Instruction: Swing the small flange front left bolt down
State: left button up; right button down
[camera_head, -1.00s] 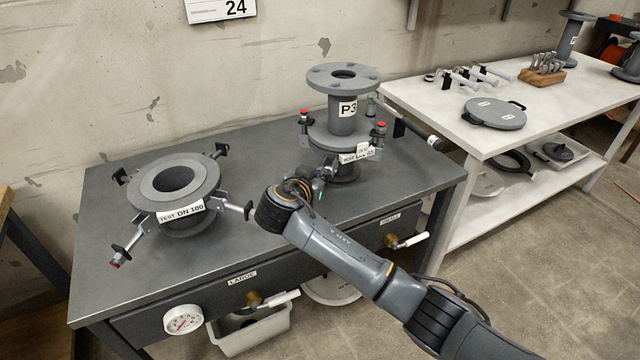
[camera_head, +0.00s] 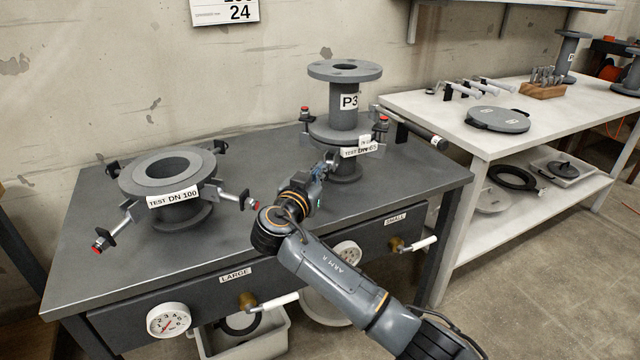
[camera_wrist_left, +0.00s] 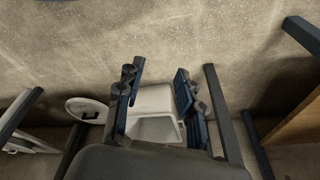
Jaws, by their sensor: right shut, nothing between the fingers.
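The small flange (camera_head: 322,132), with a DN 65 label, stands at the back right of the grey bench. A pipe spool marked P3 (camera_head: 345,72) stands upright on it. Red-tipped swing bolts stand upright at its left (camera_head: 304,114) and right (camera_head: 383,122). My right gripper (camera_head: 331,160) is shut at the front left of the small flange, just below its rim. The front left bolt is hard to make out there, and I cannot tell whether the fingers touch it. My left gripper (camera_wrist_left: 158,85) is open and empty in the left wrist view, above the floor.
The large flange (camera_head: 150,181), marked DN 100, stands left on the bench (camera_head: 95,250) with its bolts splayed outward. A dark bar handle (camera_head: 420,136) sticks out right of the small flange. A white table (camera_head: 450,125) stands at the right. A bin (camera_wrist_left: 155,100) shows below my left gripper.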

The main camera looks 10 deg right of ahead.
pick_arm(q)
jog(key=w+d+r+t+b, duration=0.1)
jog(key=w+r+t+b, duration=0.2)
jog(key=r, duration=0.5)
jog(key=w+d+r+t+h+b, duration=0.1)
jog(key=w+r+t+b, duration=0.2)
jog(key=w+r, duration=0.2)
jog(key=shift+w+d+r+b, duration=0.2)
jog(key=shift+d+r+b, duration=0.1)
jog(key=shift+r, duration=1.5)
pick_arm(e)
jog(key=shift+s+a+f+t+h, duration=0.1)
jog(key=shift+s+f+t+h, duration=0.1)
jog(key=shift+f+t, duration=0.25)
jog(key=shift+s+f+t+h, duration=0.1)
jog(key=shift+f+t+h, duration=0.15)
jog(key=shift+f, duration=0.4)
